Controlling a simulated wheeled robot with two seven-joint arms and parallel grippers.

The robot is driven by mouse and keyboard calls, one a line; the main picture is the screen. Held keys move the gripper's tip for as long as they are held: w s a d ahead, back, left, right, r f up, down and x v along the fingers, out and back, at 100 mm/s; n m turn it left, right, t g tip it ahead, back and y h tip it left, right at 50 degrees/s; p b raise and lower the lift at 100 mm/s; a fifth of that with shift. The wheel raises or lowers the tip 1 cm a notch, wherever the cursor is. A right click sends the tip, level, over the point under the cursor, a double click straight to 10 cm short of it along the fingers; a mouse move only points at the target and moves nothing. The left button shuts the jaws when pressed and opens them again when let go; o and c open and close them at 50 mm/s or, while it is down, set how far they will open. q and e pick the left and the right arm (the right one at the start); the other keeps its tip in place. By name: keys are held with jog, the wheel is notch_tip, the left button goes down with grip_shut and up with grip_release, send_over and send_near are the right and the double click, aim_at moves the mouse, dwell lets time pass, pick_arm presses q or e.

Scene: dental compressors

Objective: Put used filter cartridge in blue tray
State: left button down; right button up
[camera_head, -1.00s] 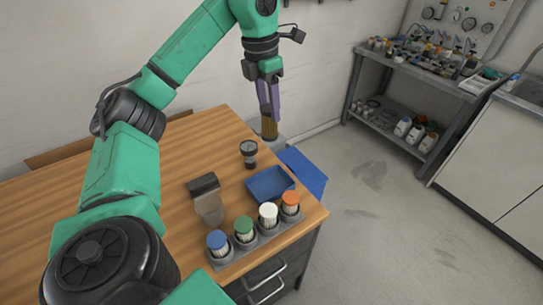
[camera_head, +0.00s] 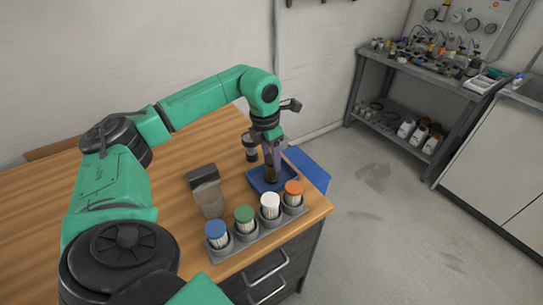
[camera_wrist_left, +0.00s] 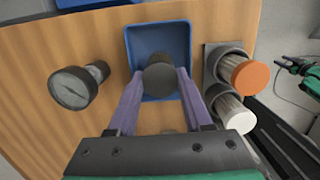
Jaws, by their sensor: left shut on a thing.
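My left gripper (camera_head: 271,158) is shut on the used filter cartridge (camera_head: 271,175), a brownish cylinder with a dark end. It is held upright over the blue tray (camera_head: 257,186), with its lower end at or just above the tray floor; I cannot tell if it touches. In the left wrist view, the dark cartridge end (camera_wrist_left: 160,77) sits between the purple fingers (camera_wrist_left: 160,95), and the blue tray (camera_wrist_left: 159,34) lies below it. My right gripper is not in view.
A grey rack (camera_head: 234,250) with blue, green, white and orange-capped cartridges stands along the table's front edge. A gauge (camera_wrist_left: 73,87) stands beside the tray. A dark-topped clear container (camera_head: 207,190) is left of the tray. A blue bin (camera_head: 310,168) is beyond the table.

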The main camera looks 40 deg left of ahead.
pick_arm(q)
jog(key=shift+f, duration=0.1)
jog(key=shift+c, duration=1.6)
grip_release()
jog(key=shift+r, duration=0.55)
notch_tip(320, 180, up, 11)
jog(key=s, duration=0.1)
jog(key=shift+s+a, duration=0.15)
jog(key=shift+a, duration=0.05)
jog(key=shift+r, duration=0.2)
